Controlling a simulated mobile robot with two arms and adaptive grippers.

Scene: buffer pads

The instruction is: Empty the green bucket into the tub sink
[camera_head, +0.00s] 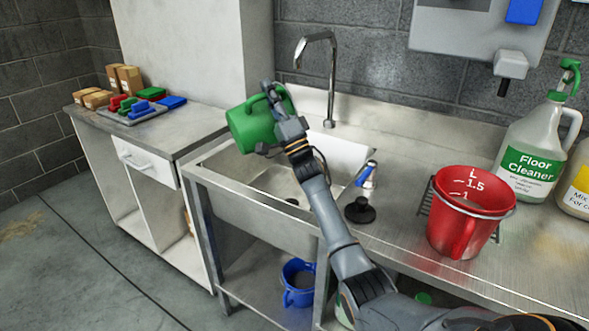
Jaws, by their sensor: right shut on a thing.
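The inside of the bucket and any contents are hidden. The sink basin is steel and shows a dark drain; no liquid is visible in it. My right arm crosses in front of the sink's right part. My left gripper is not in view.
A tall faucet (332,75) stands behind the sink. A blue bucket (298,284) sits on the shelf below. Pads and boxes lie on the left cabinet (190,118).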

